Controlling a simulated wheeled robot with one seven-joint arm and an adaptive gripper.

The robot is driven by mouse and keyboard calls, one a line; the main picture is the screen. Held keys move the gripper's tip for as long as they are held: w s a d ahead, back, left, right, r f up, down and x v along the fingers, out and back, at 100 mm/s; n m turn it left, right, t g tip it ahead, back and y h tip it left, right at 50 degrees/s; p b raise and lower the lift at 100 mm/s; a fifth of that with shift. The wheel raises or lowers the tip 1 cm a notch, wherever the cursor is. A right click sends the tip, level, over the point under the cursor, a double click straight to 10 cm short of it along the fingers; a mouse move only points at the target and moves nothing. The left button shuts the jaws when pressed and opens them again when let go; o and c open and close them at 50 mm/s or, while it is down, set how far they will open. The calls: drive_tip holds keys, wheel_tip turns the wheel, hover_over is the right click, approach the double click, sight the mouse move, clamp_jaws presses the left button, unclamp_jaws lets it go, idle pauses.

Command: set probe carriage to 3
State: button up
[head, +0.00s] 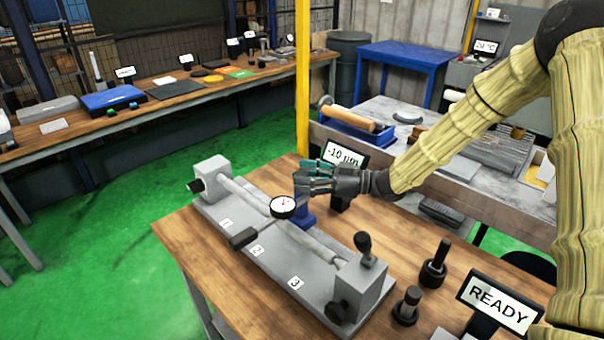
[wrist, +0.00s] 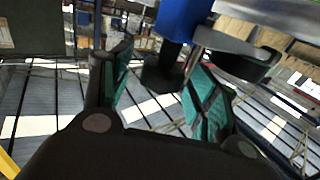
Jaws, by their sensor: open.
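The probe carriage shows in the head view as a blue block (head: 304,216) behind the round bar, with a white dial gauge (head: 283,207) over the bar. It stands roughly level with the number 2 plate (head: 257,250); the exact alignment is hard to tell. The number 3 plate (head: 295,283) is nearer, at lower right. My gripper (head: 316,174) is open, just above and behind the carriage. In the wrist view, a blue post (wrist: 183,20) with a dark end appears between and beyond the green-padded fingers (wrist: 160,85). Contact cannot be made out.
The fixture has a left end block (head: 210,172) and a right block (head: 365,285) with a black knob. A "-10 µm" display (head: 345,155) stands close behind my gripper. A READY sign (head: 498,302) and black knobbed posts (head: 434,265) stand at right.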

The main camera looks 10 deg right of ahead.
drive_tip(key=shift+w+a, duration=0.2)
drive_tip(key=shift+a, duration=0.35)
